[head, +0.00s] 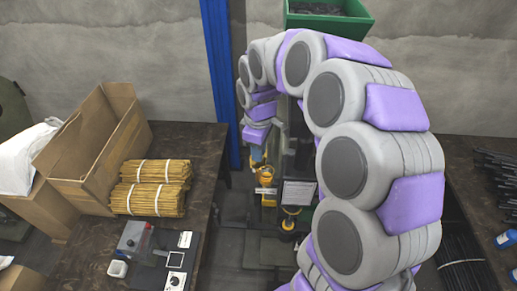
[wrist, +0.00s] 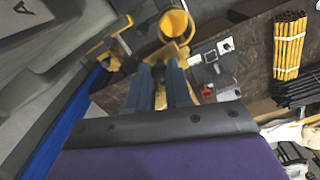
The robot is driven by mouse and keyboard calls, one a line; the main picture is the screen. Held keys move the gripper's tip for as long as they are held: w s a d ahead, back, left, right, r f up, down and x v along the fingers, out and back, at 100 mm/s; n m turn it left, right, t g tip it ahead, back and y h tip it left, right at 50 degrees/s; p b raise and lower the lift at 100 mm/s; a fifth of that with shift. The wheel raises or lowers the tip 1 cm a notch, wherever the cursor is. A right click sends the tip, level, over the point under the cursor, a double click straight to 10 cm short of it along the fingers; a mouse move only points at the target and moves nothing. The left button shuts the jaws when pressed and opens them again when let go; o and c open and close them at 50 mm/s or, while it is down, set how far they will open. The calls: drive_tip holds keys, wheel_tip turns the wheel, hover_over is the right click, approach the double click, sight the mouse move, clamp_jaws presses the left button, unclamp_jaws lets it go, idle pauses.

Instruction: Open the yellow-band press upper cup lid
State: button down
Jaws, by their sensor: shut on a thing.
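The press (head: 300,160) stands behind the gap between the tables, partly hidden by my arm. Its yellow upper cup (head: 264,175) shows just below my gripper (head: 257,157) in the head view. In the wrist view the round yellow cup (wrist: 176,23) shows with its rim, just beyond my fingertips. My gripper (wrist: 159,68) has its two blue-grey fingers close around a yellow part (wrist: 165,52) beside the cup, which looks like its lid. The exact contact is small and partly hidden by the fingers.
A dark table on the left holds bundled yellow rods (head: 150,188), a cardboard box (head: 95,150) and small devices (head: 150,255). A blue post (head: 222,80) stands behind the press on the left. A green bin (head: 328,18) is above. A right table carries black rods (head: 495,175).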

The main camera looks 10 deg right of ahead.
drive_tip(key=c, duration=1.3)
unclamp_jaws()
drive_tip(key=shift+w, duration=0.1)
drive_tip(key=shift+c, duration=0.2)
drive_tip(key=shift+r, duration=0.1)
wheel_tip(320, 180, up, 17)
drive_tip(key=s+f+m+g+b, duration=0.1)
drive_tip(key=s+f+m+b, duration=0.4)
drive_tip(key=s+f, duration=0.8)
drive_tip(key=s+f+m+b, duration=0.6)
drive_tip(key=s+f, duration=0.8)
drive_tip(key=s, duration=0.4)
drive_tip(key=shift+s+d+f+g+b, duration=0.25)
drive_tip(key=shift+s+d+g+b, duration=0.15)
drive_tip(key=shift+b, duration=0.35)
